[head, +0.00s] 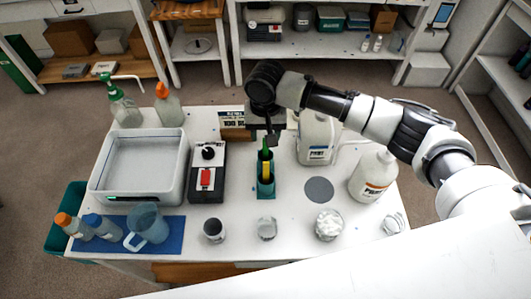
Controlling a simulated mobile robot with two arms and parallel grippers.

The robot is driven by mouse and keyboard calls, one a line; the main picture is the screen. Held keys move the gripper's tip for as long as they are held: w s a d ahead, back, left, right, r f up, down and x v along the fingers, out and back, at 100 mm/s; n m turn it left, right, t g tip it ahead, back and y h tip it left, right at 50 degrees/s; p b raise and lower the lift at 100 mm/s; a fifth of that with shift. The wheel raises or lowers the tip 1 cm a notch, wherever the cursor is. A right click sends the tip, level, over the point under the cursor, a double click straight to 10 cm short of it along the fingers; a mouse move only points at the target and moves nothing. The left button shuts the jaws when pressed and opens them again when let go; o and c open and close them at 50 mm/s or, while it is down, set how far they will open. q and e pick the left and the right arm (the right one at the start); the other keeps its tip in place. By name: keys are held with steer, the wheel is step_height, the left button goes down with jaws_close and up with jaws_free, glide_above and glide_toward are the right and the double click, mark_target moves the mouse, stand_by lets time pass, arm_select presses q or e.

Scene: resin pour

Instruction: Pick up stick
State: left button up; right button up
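Sticks stand upright in a small teal holder (265,190) near the middle of the white table. A green stick (266,147) reaches highest and a yellow stick (267,168) shows lower in the holder. My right gripper (272,138) points down directly above the holder, at the top of the green stick. I cannot tell whether its fingers touch or enclose the stick. The rest of my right arm comes in from the right. My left gripper is not in view.
A control box (207,172) and a grey tray (112,198) are left of the holder. Small cups (214,231) line the front. A grey disc (319,189) lies flat on the table.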

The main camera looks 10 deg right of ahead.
steer(key=p, duration=0.2)
glide_above(266, 154)
step_height(266, 154, down, 5)
steer(key=shift+w+f, duration=0.2)
steer(key=shift+f, duration=0.15)
steer(key=shift+c, duration=0.7)
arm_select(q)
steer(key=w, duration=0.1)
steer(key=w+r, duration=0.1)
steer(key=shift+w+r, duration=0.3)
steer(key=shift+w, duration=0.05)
arm_select(e)
jaws_close()
